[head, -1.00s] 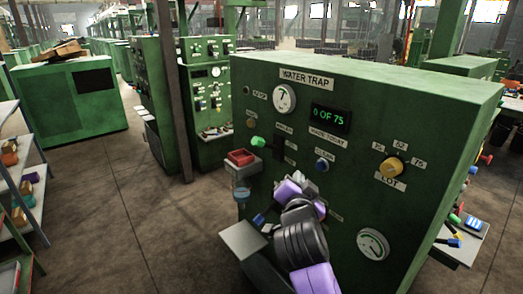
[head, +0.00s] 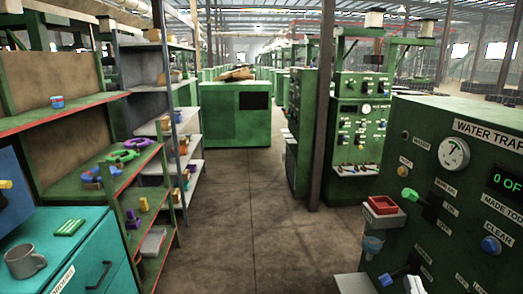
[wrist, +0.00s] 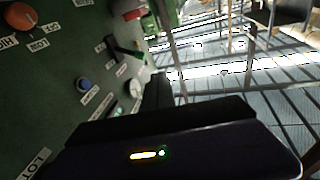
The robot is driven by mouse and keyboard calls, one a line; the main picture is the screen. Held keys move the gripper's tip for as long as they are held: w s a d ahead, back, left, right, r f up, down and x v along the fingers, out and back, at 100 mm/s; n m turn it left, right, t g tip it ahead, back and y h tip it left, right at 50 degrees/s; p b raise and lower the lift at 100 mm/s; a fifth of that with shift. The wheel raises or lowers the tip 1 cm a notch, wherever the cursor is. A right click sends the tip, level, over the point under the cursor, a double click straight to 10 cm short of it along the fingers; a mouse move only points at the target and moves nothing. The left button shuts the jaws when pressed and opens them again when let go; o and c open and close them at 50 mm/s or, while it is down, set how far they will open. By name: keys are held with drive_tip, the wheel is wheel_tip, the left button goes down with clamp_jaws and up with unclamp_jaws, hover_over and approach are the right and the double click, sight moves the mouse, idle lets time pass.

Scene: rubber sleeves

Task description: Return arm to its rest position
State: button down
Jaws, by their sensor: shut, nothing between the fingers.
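My gripper (wrist: 157,90) shows in the wrist view as a dark body with a small lit strip at the bottom and black fingers above it. It is shut and holds nothing. The green water trap machine (head: 440,135) stands at the right in the head view, cut off by the frame edge. Its panel also fills the left of the wrist view (wrist: 50,85), turned on its side. My gripper is in front of the panel, apart from it as far as I can tell. My arm is not clearly visible in the head view.
A red tray (head: 383,205) and a green-tipped lever (head: 410,194) stick out from the machine. Shelves (head: 170,130) and a teal cabinet (head: 75,250) with a grey mug (head: 25,262) stand at the left. The floor aisle (head: 265,225) between is clear.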

drive_tip(key=s+a+f+n+g+y, duration=0.1)
drive_tip(key=s+a+f, duration=0.2)
drive_tip(key=s, duration=0.8)
drive_tip(key=s+a+f+n+g+y, duration=0.1)
drive_tip(key=s+a+f+y, duration=0.1)
drive_tip(key=s, duration=0.9)
drive_tip(key=s+a+f+n+g+y, duration=0.1)
drive_tip(key=s+a+f, duration=0.3)
drive_tip(key=s, duration=0.7)
wheel_tip(320, 180, down, 3)
drive_tip(key=shift+a+r+n+g+y, duration=0.2)
drive_tip(key=shift+a+n+g+y, duration=0.2)
drive_tip(key=shift+g, duration=0.2)
